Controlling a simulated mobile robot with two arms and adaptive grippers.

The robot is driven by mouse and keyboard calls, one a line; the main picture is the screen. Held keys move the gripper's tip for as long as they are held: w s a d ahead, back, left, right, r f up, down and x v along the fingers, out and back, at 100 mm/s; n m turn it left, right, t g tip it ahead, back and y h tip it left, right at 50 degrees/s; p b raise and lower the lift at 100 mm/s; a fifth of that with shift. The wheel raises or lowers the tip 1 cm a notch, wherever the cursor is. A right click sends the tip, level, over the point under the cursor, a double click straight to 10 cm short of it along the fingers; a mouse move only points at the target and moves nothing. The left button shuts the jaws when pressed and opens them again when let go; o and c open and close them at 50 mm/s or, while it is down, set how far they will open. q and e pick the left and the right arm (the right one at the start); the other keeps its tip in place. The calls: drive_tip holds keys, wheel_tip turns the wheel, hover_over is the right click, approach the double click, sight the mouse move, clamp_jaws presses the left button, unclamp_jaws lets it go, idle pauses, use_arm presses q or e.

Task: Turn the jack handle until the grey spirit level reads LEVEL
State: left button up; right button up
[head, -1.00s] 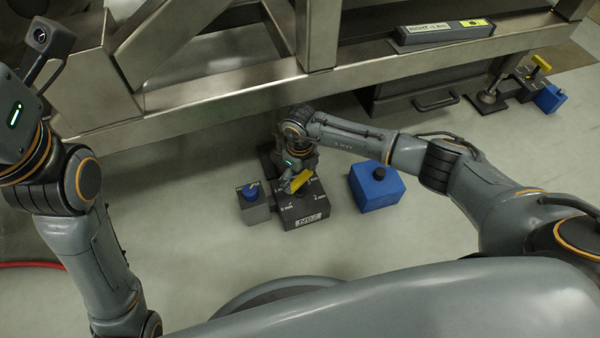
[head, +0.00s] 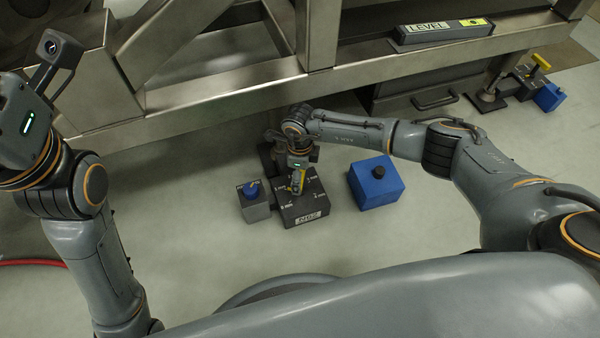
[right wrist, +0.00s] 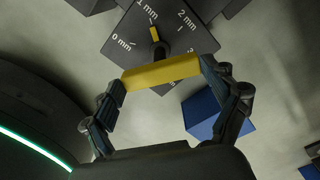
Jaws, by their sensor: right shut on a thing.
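The grey spirit level (head: 443,31) lies on the frame's beam at the upper right, and its display reads LEVEL. The jack (head: 315,205) is a dark box on the floor with a mm dial on top. My right gripper (head: 297,181) is shut on its yellow handle (right wrist: 160,72), with one finger at each end of the bar in the right wrist view. The dial's small yellow pointer (right wrist: 153,34) points at the 1 mm mark. My left arm is raised at the left, its fingers out of view.
A small grey box with a blue knob (head: 252,190) stands left of the jack. A blue box with a black knob (head: 377,182) stands to its right. A second jack with a yellow handle (head: 541,62) is at the far right.

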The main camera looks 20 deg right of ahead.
idle(0.3)
drive_tip(key=o, duration=1)
drive_tip(key=shift+c, duration=0.2)
wheel_tip(320, 180, up, 12)
